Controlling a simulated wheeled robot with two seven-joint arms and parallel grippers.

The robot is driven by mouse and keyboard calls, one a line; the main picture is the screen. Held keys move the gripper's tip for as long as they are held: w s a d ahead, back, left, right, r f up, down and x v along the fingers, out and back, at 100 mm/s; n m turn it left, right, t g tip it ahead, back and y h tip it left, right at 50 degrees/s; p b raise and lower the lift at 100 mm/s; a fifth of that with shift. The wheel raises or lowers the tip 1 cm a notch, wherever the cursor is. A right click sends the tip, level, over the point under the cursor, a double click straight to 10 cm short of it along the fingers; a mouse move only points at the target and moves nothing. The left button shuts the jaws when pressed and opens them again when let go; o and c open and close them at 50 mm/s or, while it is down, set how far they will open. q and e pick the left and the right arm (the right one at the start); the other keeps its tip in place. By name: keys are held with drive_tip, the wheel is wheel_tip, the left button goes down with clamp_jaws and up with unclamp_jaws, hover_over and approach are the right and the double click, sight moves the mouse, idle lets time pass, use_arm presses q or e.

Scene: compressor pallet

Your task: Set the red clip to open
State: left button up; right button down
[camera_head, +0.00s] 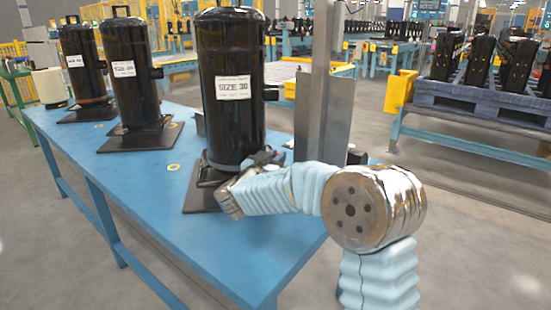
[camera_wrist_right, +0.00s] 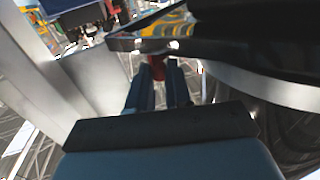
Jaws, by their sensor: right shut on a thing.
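The red clip (camera_wrist_right: 157,68) shows as a small red patch between my right gripper's two blue-grey fingers in the right wrist view. My right gripper (camera_wrist_right: 160,78) is shut on it. Most of the clip is hidden by the fingers, so I cannot tell its position. In the head view my right gripper (camera_head: 262,159) is at the lower right side of the nearest black compressor (camera_head: 230,125), labelled SIZE 30, close to its base. The clip cannot be made out there. My left gripper is not in view.
The compressor stands on a dark base plate (camera_head: 200,196) on a blue table (camera_head: 120,158). Two more black compressors (camera_head: 132,85) (camera_head: 82,62) stand farther left. A grey metal post (camera_head: 322,110) rises right of the nearest one. The table's front part is clear.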

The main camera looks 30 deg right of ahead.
drive_tip(key=shift+s+d+n+t+y+b, duration=0.2)
drive_tip(key=shift+d+n+t+y+b, duration=0.15)
drive_tip(key=shift+d+n+t+y, duration=0.55)
drive_tip(key=shift+n+t+y, duration=0.6)
drive_tip(key=shift+t+y, duration=0.3)
